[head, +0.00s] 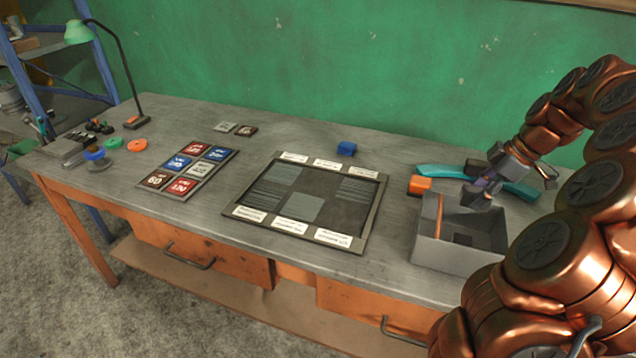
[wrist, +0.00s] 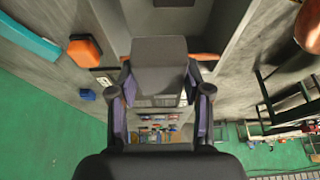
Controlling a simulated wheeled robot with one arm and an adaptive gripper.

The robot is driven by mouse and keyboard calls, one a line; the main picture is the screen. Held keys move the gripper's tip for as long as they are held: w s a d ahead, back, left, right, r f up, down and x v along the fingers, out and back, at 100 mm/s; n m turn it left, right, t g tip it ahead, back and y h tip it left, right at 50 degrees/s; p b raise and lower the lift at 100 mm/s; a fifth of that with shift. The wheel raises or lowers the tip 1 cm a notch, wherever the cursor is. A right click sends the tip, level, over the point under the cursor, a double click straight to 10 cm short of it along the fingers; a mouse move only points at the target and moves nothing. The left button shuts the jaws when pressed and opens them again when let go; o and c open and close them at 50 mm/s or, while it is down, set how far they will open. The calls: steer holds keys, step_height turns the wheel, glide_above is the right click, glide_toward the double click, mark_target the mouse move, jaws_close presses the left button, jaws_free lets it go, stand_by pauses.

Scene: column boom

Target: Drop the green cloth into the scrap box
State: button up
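The grey open box (head: 455,255) stands at the right end of the bench; a wall of it also shows in the wrist view (wrist: 232,35). A dark flat piece (head: 462,240) and an orange-brown strip (head: 438,214) show inside it. My gripper (head: 510,185) is above the box's back side, its fingers apart. In the wrist view the bench shows between the fingers (wrist: 157,112), and I see no cloth there. A teal curved strip (head: 445,171) lies behind the box, partly hidden by my gripper; I cannot tell whether it is cloth.
An orange block (head: 420,185) lies close to the box's back left corner. A blue block (head: 346,148) lies behind the framed board (head: 352,240). A tray of labelled tiles (head: 188,173) and a lamp (head: 137,121) are further left. Bare bench lies between the board and the box.

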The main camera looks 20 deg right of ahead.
steer(key=o, duration=0.4)
steer(key=shift+o, duration=0.2)
steer(key=v, duration=1.2)
stand_by(0.4)
